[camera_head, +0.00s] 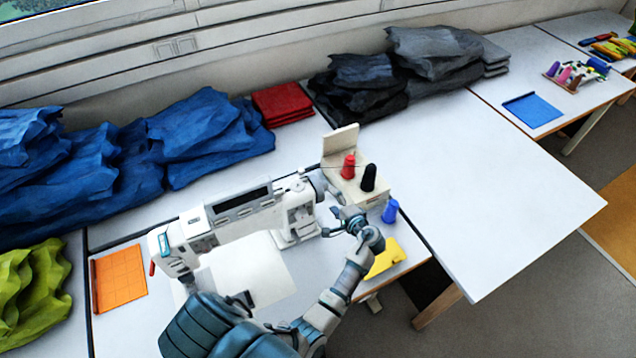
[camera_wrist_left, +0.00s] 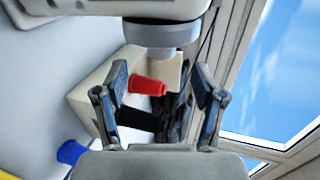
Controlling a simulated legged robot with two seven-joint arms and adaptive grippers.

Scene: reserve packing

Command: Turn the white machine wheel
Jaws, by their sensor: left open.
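The white sewing machine (camera_head: 225,225) stands on the table in the middle of the head view. Its wheel (camera_head: 319,184) is a greyish disc on the machine's right end. In the left wrist view the wheel (camera_wrist_left: 160,35) shows at the top centre, beyond the fingertips, below the machine body. My left gripper (camera_head: 343,216) is just right of and below the wheel in the head view. In the left wrist view the gripper (camera_wrist_left: 160,88) is open, its fingers spread to either side, with no object held. My right gripper is not in view.
A cream stand with a red spool (camera_head: 348,166) and a black spool (camera_head: 369,178) is close behind the gripper. A blue spool (camera_head: 390,211) and yellow piece (camera_head: 385,260) lie to the right. Blue cloth (camera_head: 130,150) lies at left. The right table (camera_head: 500,210) is clear.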

